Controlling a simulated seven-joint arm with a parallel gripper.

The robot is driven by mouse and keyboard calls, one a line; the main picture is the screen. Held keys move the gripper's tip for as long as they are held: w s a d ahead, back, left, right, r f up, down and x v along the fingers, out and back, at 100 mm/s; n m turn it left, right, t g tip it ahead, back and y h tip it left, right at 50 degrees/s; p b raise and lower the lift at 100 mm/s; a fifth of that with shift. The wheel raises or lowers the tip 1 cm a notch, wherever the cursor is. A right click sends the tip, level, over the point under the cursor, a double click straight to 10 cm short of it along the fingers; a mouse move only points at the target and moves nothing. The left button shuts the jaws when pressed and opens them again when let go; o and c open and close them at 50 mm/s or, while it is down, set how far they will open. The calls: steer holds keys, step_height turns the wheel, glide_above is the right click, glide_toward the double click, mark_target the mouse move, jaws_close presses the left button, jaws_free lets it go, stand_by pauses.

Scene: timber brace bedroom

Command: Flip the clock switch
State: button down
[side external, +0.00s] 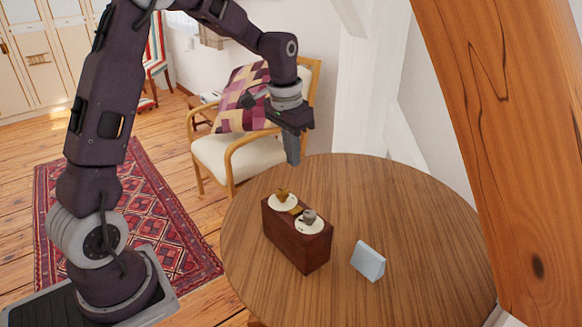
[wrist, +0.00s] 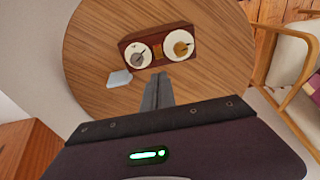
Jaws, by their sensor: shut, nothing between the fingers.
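The clock (side external: 290,246) is a dark red-brown wooden box on the round table. Its upward face has two white dials: one with a gold knob (side external: 282,193), one with a grey knob (side external: 309,215). Between them is a small gold piece (side external: 295,211), which may be the switch; its position is too small to tell. In the wrist view the clock (wrist: 128,44) lies just beyond my fingertips, grey-knob dial (wrist: 138,58) at left and gold-knob dial (wrist: 180,46) at right. My gripper (side external: 292,161) is shut and empty, above the table's far side, apart from the clock.
A small pale blue-white wedge (side external: 368,262) stands beside the clock; it also shows in the wrist view (wrist: 119,78). The rest of the round table (side external: 420,230) is clear. A timber post (side external: 510,150) rises at right. A cushioned armchair (side external: 232,158) stands behind the table.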

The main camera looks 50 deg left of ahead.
mark_target(298, 207)
steer(key=shift+f, duration=0.1)
steer(key=f, duration=0.4)
steer(key=w+f, duration=0.1)
steer(key=f, duration=0.8)
steer(key=shift+w+f, duration=0.4)
steer(key=shift+f, duration=0.2)
steer(key=shift+s+r, duration=0.15)
steer(key=shift+s, duration=0.6)
steer(key=shift+r, duration=0.1)
